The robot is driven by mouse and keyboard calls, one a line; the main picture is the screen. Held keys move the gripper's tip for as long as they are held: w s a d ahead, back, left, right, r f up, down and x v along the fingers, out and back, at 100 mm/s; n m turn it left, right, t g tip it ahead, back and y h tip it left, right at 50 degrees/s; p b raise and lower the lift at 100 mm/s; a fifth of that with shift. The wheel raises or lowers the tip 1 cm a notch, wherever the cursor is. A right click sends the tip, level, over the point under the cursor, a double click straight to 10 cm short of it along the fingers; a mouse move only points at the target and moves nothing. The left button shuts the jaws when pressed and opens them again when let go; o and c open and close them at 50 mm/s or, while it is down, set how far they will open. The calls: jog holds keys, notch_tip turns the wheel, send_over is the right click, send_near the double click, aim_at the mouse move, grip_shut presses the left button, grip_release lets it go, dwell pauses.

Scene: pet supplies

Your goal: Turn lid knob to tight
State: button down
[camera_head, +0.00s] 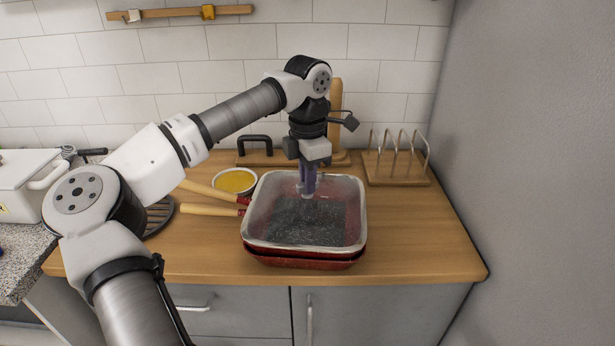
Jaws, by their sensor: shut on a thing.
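A red, rectangular dish (262,256) with a pale rim stands on the wooden counter, with a dark, speckled surface (310,228) showing inside the rim. My gripper (307,190) points straight down over the back middle of the dish. Its purplish fingers are shut on a small grey thing at their tips, which I take to be the lid knob. The fingers hide most of the knob, and its turn and any tight mark cannot be read. I cannot tell how the lid sits on the dish.
A bowl of yellow contents (236,181) and wooden-handled tools (210,210) lie left of the dish. A wooden rack with metal loops (397,168) stands at the back right. A grey wall (530,150) bounds the right side. The counter (420,235) right of the dish is clear.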

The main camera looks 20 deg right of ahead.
jog(key=m, duration=0.5)
jog(key=shift+m, duration=0.4)
dwell(0.4)
jog(key=c, duration=1.4)
grip_release()
jog(key=shift+c, duration=0.2)
jog(key=shift+r, duration=0.1)
notch_tip(320, 180, up, 14)
jog(key=b, duration=0.1)
jog(key=shift+b, duration=0.3)
